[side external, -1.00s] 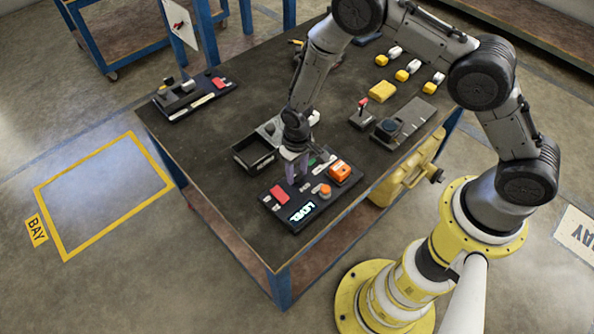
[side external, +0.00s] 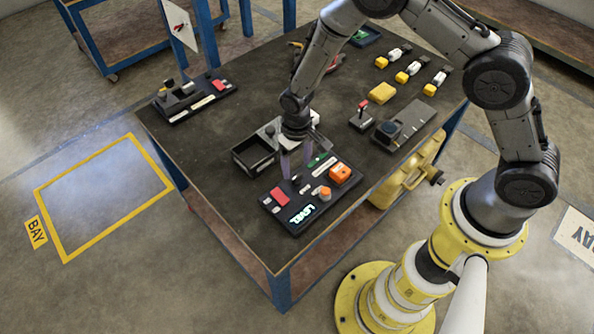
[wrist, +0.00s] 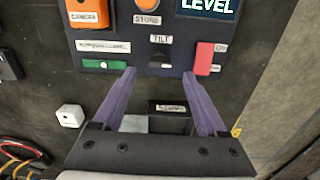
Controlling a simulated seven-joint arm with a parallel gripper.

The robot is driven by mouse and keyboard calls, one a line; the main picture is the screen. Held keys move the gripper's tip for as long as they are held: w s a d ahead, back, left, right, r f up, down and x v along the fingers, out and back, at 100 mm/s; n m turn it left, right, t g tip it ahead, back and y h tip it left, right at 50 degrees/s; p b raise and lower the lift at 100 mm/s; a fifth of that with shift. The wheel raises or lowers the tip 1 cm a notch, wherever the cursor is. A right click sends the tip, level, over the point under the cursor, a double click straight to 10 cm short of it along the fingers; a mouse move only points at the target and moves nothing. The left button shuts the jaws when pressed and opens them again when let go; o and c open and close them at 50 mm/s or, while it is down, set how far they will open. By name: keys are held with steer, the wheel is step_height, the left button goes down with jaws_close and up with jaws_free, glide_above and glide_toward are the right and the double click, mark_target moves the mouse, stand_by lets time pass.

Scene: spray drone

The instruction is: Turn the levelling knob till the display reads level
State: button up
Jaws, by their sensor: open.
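The dark control panel (side external: 268,204) lies near the table's front corner. Its display (side external: 303,213) is lit and reads LEVEL; it also shows at the top of the wrist view (wrist: 207,5). A dark control marked TILT (wrist: 159,53) sits in the panel's middle, just beyond my fingertips in the wrist view. I cannot make out its exact shape or setting. My gripper (wrist: 160,73) is open, with two purple fingers apart and nothing held between them. In the side view my gripper (side external: 294,172) is over the panel's back edge.
The panel also has an orange knob marked STORE (wrist: 147,4), a red switch (wrist: 204,58), an orange CAMERA block (wrist: 88,12) and a green strip (wrist: 104,64). An open black tray (side external: 254,156) stands behind the panel. A grey device (side external: 403,126) stands to the right.

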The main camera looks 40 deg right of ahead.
step_height(320, 180, up, 9)
stand_by(0.3)
step_height(320, 180, up, 7)
steer(key=t, duration=0.2)
glide_above(297, 176)
steer(key=w+d, duration=0.2)
steer(key=s+d+r+m+t, duration=0.1)
steer(key=s+d+r+t, duration=0.15)
steer(key=r, duration=0.65)
steer(key=s+d+r+t, duration=0.1)
steer(key=s+d+r, duration=0.25)
steer(key=r, duration=0.55)
steer(key=s+d+r+t, duration=0.1)
steer(key=s+d+r, duration=0.1)
steer(key=s, duration=0.4)
steer(key=s+d+r, duration=0.1)
steer(key=s+r, duration=0.1)
steer(key=s, duration=0.5)
steer(key=s+f+n, duration=0.1)
steer(key=s+f, duration=0.2)
steer(key=s, duration=0.4)
steer(key=shift+s+d+f+g, duration=0.25)
steer(key=shift+s+f+g, duration=0.1)
steer(key=shift+f+g, duration=0.1)
